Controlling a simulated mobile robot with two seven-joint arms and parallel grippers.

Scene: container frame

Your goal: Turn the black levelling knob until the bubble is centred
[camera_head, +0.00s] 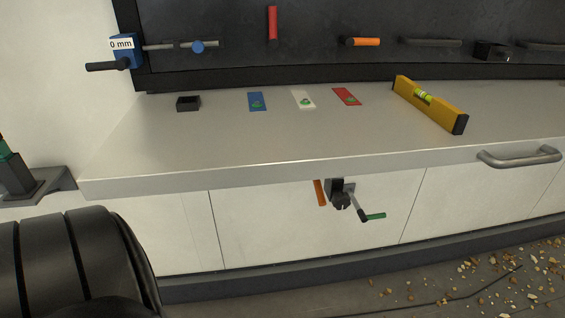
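A yellow spirit level (405,90) lies on the grey worktop (230,140) towards the right, set at an angle. Its green vial (423,96) faces up, but the bubble is too small to place. A dark knob-like piece (342,201) sits on the front of the cabinet below the worktop edge. It has an orange handle (320,193) on its left and a green-tipped lever (374,217) on its right. I cannot tell for sure that it is the levelling knob. Neither of my grippers is in view.
Blue (257,101), white (298,94) and red (346,97) plates and a small black box (188,103) lie on the worktop. A blue block marked "0 mm" (125,50) is at upper left. A metal drawer handle (520,157) juts out at right. Debris (480,280) covers the floor.

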